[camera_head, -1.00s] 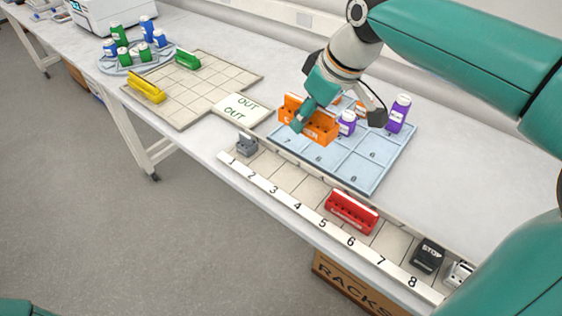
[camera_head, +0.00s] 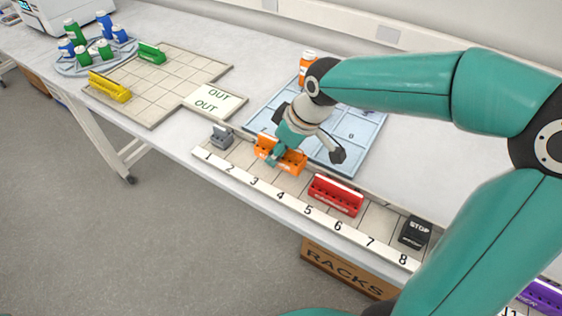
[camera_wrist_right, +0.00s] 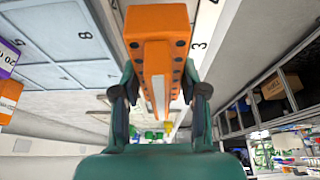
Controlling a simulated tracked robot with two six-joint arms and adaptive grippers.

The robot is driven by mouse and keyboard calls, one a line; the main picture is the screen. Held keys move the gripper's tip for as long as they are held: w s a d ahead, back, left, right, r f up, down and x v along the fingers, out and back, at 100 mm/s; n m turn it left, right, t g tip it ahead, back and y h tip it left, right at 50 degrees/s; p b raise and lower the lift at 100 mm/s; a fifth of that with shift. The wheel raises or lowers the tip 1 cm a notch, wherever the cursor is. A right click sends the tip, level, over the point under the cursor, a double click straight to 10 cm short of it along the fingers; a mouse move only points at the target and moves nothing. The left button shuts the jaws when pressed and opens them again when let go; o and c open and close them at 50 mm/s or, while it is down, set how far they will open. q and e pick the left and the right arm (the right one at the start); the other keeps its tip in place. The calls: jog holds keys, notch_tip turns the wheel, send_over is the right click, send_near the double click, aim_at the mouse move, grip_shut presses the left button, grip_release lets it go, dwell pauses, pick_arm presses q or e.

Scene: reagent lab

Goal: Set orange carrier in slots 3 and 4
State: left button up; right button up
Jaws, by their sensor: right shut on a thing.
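The orange carrier (camera_head: 291,163) is over the numbered rack strip (camera_head: 267,187), behind labels 3 and 4. It looks upright and in line with the strip; whether its base touches the slots I cannot tell. My right gripper (camera_head: 276,157) is shut on it from above, hiding its middle. The right wrist view also shows the carrier (camera_wrist_right: 158,30) between the fingers (camera_wrist_right: 160,95). The red carrier (camera_head: 336,196) stands at slots 5 and 6, just right of the orange one. My left gripper is not in view.
A grey block (camera_head: 222,137) stands at slot 1 and a black STOP block (camera_head: 415,232) near slot 8. The OUT mat (camera_head: 213,101) lies to the left.

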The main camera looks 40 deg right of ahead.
aim_at(300, 151)
notch_tip(300, 151, down, 4)
jog(key=shift+f, duration=0.25)
jog(key=o, duration=0.9)
jog(key=shift+o, duration=0.2)
jog(key=shift+r, duration=0.1)
jog(key=v, duration=1.2)
jog(key=shift+s, duration=0.1)
